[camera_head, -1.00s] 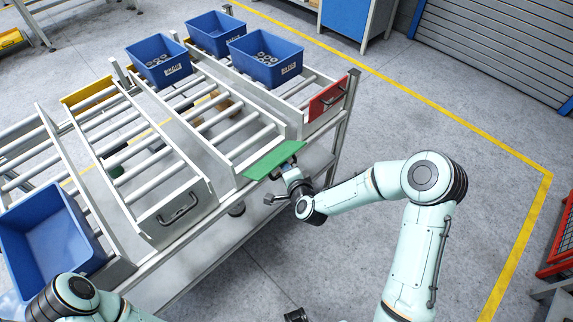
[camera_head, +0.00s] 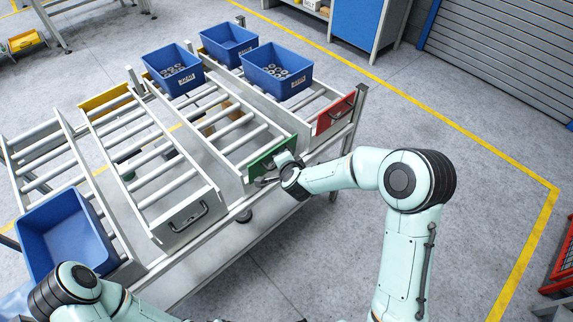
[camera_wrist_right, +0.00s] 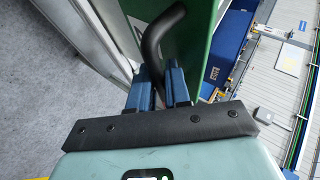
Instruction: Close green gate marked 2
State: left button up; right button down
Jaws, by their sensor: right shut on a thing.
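The green gate (camera_head: 259,164) stands upright across the front end of a roller lane in the head view. It also fills the upper middle of the right wrist view (camera_wrist_right: 196,42). No number can be read on it. My right gripper (camera_head: 272,178) is at the gate's front, partly covering it. In the right wrist view its blue fingers (camera_wrist_right: 158,88) are shut on the gate's black handle (camera_wrist_right: 160,38). My left arm shows at the bottom left of the head view, with its gripper out of the picture.
A red gate (camera_head: 334,115) closes the lane to the right, and a pale gate (camera_head: 188,222) the lane to the left. Blue bins with metal parts (camera_head: 277,80) sit at the back. An empty blue bin (camera_head: 62,240) is at the left.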

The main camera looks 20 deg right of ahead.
jog(key=shift+w+a+r, duration=0.2)
jog(key=shift+w+r, duration=0.25)
jog(key=shift+r, duration=0.05)
jog(key=shift+w+a+r, duration=0.1)
jog(key=c, duration=1.4)
grip_release()
jog(key=shift+c, duration=0.2)
jog(key=v, duration=1.3)
jog(key=shift+s+d+f, duration=0.25)
jog(key=shift+s+f, duration=0.05)
jog(key=shift+s, duration=0.15)
